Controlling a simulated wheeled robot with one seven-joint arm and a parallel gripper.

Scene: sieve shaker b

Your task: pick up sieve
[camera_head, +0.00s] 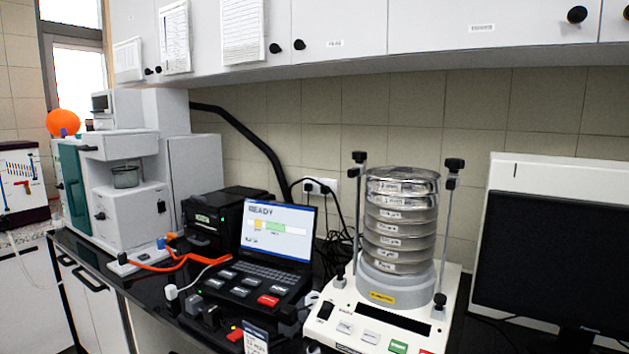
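A stack of several round steel sieves (401,224) stands upright on the grey round base (394,286) of the sieve shaker (378,325). Each sieve is a shallow metal ring with a white label on its front. The top sieve (402,178) has a shiny rim. My gripper is not visible in the head view, so its place relative to the stack cannot be seen.
Two upright rods with black knobs (453,164) (359,158) flank the stack. A laptop-like unit (262,250) stands left of the shaker, a dark monitor (550,260) to the right. White wall cabinets (440,25) hang above. Cables cross the black bench at left.

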